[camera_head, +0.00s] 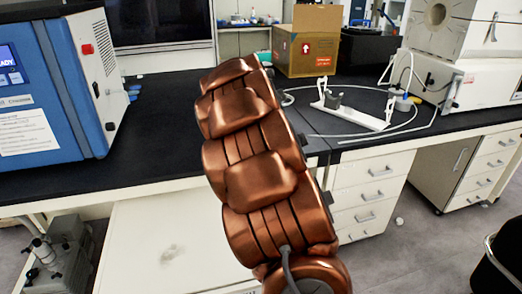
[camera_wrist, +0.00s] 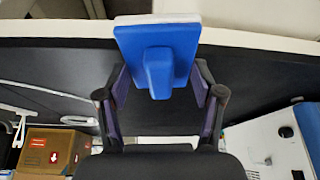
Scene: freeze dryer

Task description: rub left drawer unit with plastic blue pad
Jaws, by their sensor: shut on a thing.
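The blue plastic pad (camera_wrist: 187,40) has a raised blue block in its middle and a pale layer along its far edge. In the wrist view the pad is in front of the black bench top and the bench's white edge. In the head view my arm hides the gripper and pad. A white drawer unit (camera_head: 371,168) with several handles stands under the bench, right of my arm and left of another drawer unit (camera_head: 492,165). I cannot tell any contact with the pad.
A blue-and-white machine (camera_head: 95,80) stands on the bench at left, a cardboard box (camera_head: 307,42) at the back. A white stand with tubing (camera_head: 350,115) lies to the right. A black bin (camera_head: 505,255) stands lower right.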

